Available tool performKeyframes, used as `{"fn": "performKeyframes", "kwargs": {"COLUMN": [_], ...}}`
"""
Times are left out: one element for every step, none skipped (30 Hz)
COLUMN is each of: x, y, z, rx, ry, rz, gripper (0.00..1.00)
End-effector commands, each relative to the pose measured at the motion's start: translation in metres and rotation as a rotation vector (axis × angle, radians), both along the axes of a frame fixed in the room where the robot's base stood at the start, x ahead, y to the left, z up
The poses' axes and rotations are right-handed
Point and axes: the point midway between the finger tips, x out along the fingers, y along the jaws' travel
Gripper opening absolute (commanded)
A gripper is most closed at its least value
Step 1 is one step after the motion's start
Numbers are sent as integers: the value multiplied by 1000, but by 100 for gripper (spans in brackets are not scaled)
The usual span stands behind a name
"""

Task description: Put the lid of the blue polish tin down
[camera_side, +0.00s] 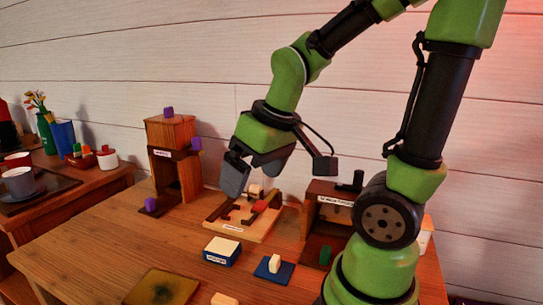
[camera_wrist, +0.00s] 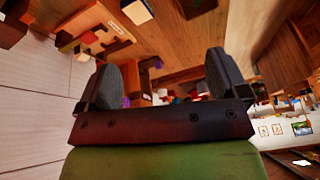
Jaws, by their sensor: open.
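The blue polish tin (camera_side: 222,252) appears to be the small blue box with a cream top and a label at the front of the table in the side view. To its right a flat blue square with an upright cream knob (camera_side: 274,264), which looks like the lid, lies flat on the table, apart from the tin. My gripper (camera_side: 254,178) is open and empty, high above and behind both, over the wooden tray. In the wrist view its fingers (camera_wrist: 166,75) stand wide apart with nothing held between them. I cannot pick out the tin or lid surely there.
A wooden tray with dark rails (camera_side: 240,222) lies under my gripper. A wooden tower with purple knobs (camera_side: 172,160) stands behind left, and a dark-topped wooden box (camera_side: 322,205) behind right. A dark yellowish square (camera_side: 162,288) and a cream block (camera_side: 224,299) lie in front. The table's left is clear.

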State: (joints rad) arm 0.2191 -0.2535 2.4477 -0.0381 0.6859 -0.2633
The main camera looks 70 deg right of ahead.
Motion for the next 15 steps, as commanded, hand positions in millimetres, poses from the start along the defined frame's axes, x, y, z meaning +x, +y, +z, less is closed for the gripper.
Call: {"fn": "performKeyframes", "kwargs": {"x": [-7, -12, -18, -23, -27, -33, -37, -40, -44, -47, -49, -50, -51, -52, -52], "y": [13, 20, 28, 33, 38, 43, 47, 49, 52, 54, 56, 57, 57, 58, 58], "z": [16, 23, 31, 36, 41, 46, 49, 52, 55, 56, 57, 58, 59, 59, 59], "rx": [26, 48, 76, 99, 119, 145, 162, 179, 196, 207, 216, 224, 228, 231, 233], "ry": [-66, -93, -126, -149, -169, -191, -206, -218, -229, -236, -241, -245, -248, -249, -249], "rz": [-9, -20, -32, -40, -47, -54, -57, -61, -65, -67, -70, -72, -73, -73, -75], "gripper": [92, 92, 92, 92, 92, 92, 92, 92, 92, 92, 92, 92, 92, 92, 92]}}
